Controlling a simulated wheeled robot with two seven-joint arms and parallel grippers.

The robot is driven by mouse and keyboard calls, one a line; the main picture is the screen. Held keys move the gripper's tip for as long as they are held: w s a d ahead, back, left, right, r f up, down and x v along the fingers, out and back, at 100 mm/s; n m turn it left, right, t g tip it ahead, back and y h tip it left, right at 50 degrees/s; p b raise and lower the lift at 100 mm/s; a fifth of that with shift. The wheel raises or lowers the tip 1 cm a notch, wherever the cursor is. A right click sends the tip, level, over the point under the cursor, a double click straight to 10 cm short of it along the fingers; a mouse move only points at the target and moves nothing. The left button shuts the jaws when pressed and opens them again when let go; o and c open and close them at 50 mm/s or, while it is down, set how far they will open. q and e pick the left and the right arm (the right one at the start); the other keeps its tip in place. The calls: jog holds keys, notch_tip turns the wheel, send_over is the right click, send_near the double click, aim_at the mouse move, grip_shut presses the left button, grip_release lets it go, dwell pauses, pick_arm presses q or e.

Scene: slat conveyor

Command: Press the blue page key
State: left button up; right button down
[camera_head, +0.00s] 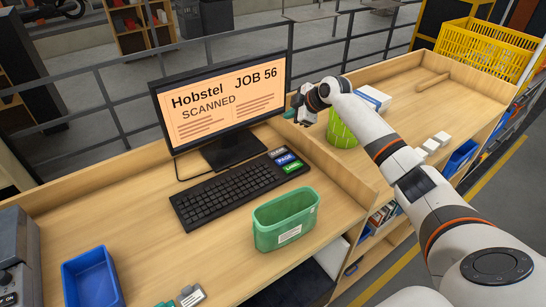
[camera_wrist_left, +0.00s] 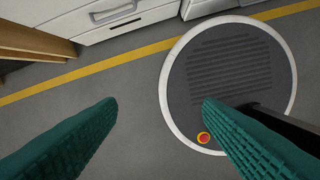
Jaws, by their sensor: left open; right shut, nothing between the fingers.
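The blue page key (camera_head: 286,159) sits on a small pad at the right end of the black keyboard (camera_head: 240,191). My right gripper (camera_head: 289,115) is shut and empty. It hangs in front of the monitor's right edge, above and apart from the blue key in the picture. My left gripper (camera_wrist_left: 160,106) is open and empty over the grey floor in the left wrist view. It does not show in the head view.
The monitor (camera_head: 224,98) reads "Hobstel JOB 56 SCANNED". A green bin (camera_head: 286,221) stands in front of the keyboard, and a blue tray (camera_head: 91,279) at front left. A light-green container (camera_head: 342,130) is close to my right wrist. Wooden ledges edge the desk.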

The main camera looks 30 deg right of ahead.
aim_at(288, 161)
notch_tip(288, 161, down, 7)
jog(key=b, duration=0.6)
jog(key=shift+r, duration=0.2)
notch_tip(288, 161, down, 8)
jog(key=b, duration=0.6)
jog(key=shift+w+f, duration=0.1)
jog(key=shift+f, duration=0.1)
jog(key=shift+f+b, duration=0.25)
jog(key=shift+b, duration=0.05)
jog(key=shift+f, duration=0.1)
dwell(1.2)
jog(key=shift+f, duration=0.3)
